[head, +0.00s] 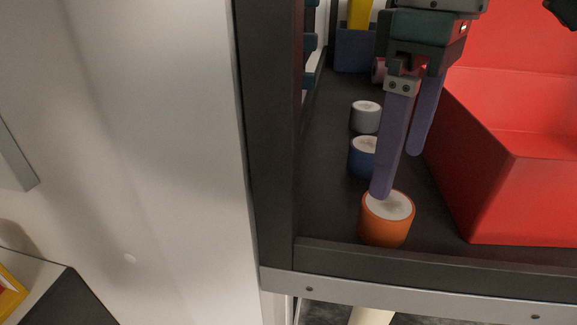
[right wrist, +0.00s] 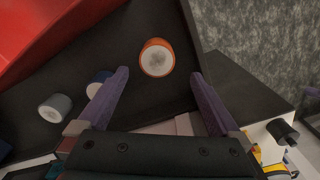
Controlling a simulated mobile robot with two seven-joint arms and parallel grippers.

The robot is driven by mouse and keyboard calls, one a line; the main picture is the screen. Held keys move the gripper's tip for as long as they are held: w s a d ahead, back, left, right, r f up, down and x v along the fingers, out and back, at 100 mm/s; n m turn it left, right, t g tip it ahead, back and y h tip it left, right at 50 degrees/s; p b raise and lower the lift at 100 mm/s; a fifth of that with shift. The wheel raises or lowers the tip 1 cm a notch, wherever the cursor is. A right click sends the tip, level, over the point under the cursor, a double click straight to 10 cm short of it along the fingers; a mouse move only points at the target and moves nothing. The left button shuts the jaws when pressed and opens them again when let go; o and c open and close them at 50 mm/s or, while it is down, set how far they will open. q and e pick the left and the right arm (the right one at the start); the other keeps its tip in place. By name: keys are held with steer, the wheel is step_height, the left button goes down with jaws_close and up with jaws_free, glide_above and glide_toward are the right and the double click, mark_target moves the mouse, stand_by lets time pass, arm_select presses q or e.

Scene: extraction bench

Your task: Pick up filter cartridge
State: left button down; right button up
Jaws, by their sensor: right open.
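Three short cylinders with white tops, which look like filter cartridges, stand in a row on a dark shelf (head: 330,205). The orange one (head: 386,226) is nearest the front edge, the blue one (head: 360,161) is behind it, and the grey one (head: 365,117) is farthest. My right gripper (head: 398,173) is open, its purple fingers pointing down above the row. One fingertip overlaps the orange cylinder's top in the head view; contact cannot be told. In the right wrist view the orange cylinder (right wrist: 157,60) shows between the open fingers (right wrist: 160,76), with the blue one (right wrist: 99,82) partly hidden by a finger.
A large red bin (head: 505,160) stands close on the right of the row. A dark upright post (head: 270,130) bounds the shelf on the left. A blue container (head: 354,52) with a yellow item stands at the back. A raised lip (head: 420,264) runs along the front.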

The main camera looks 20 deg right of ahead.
mark_target(391, 204)
step_height(391, 204, down, 3)
steer(key=shift+s+r, duration=0.15)
steer(key=f, duration=0.5)
steer(key=shift+d+f, duration=0.25)
steer(key=shift+f, duration=0.15)
steer(key=shift+w, duration=0.2)
steer(key=shift+c, duration=0.2)
steer(key=c, duration=1.4)
